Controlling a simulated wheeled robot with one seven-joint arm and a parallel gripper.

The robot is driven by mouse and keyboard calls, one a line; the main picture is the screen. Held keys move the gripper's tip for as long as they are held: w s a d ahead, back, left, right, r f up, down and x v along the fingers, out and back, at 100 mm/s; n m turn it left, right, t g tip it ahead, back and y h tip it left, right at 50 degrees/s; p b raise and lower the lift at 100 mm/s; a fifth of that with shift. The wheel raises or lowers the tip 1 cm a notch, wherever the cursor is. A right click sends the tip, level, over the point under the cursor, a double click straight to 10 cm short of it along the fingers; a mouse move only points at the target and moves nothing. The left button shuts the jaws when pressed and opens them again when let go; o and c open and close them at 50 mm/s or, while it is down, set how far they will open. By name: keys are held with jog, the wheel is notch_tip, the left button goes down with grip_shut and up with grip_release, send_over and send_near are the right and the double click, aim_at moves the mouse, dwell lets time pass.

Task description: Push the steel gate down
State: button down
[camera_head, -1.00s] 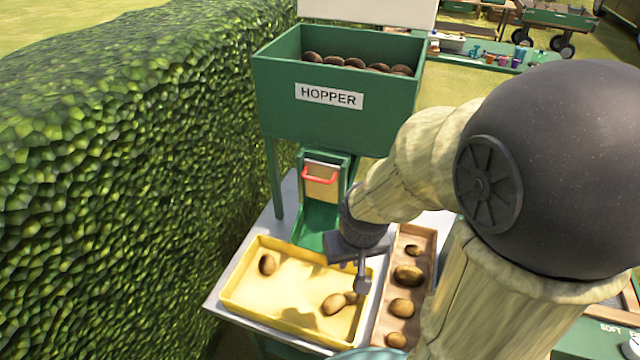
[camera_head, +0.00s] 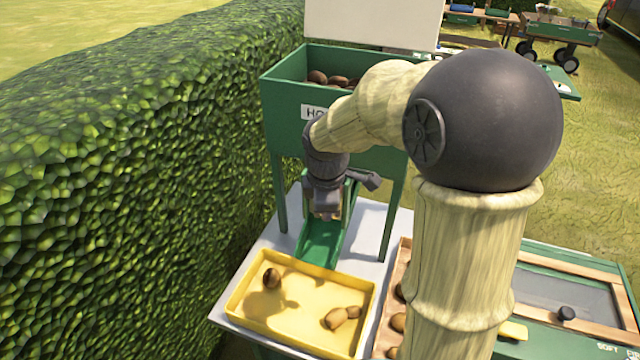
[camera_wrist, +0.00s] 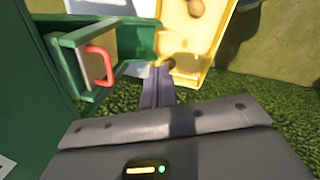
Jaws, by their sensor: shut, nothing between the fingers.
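The steel gate (camera_wrist: 90,70) is a flat panel with a red U-shaped handle (camera_wrist: 101,63), set in a green frame at the left of the wrist view. In the head view my arm hides most of it, under the hopper (camera_head: 385,148) and above the green chute (camera_head: 321,243). My gripper (camera_wrist: 163,68) is shut and empty, its fingers together near the middle of the wrist view. They are to the right of the handle there, apart from it in the picture. In the head view my dark wrist is in front of the gate and the fingertips are hard to make out.
A yellow tray (camera_head: 236,298) with several potatoes lies below the chute on a pale table (camera_head: 367,250). A brown wooden box (camera_head: 380,338) with potatoes is right of it. The hopper legs (camera_head: 393,215) flank the gate. A tall hedge (camera_head: 120,190) stands at the left.

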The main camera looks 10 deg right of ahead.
jog(key=w+r+n+p, duration=0.2)
jog(key=w+r+n, duration=0.7)
jog(key=n, duration=0.4)
jog(key=shift+w+a+r+n, duration=0.15)
jog(key=shift+r+n, duration=0.1)
jog(key=shift+n, duration=0.15)
jog(key=shift+f+p, duration=0.1)
jog(key=shift+p, duration=0.2)
notch_tip(320, 180, down, 14)
jog(key=w+d+p, duration=0.1)
jog(key=w+p, duration=0.1)
jog(key=shift+d+r, duration=0.15)
jog(key=shift+r, duration=0.05)
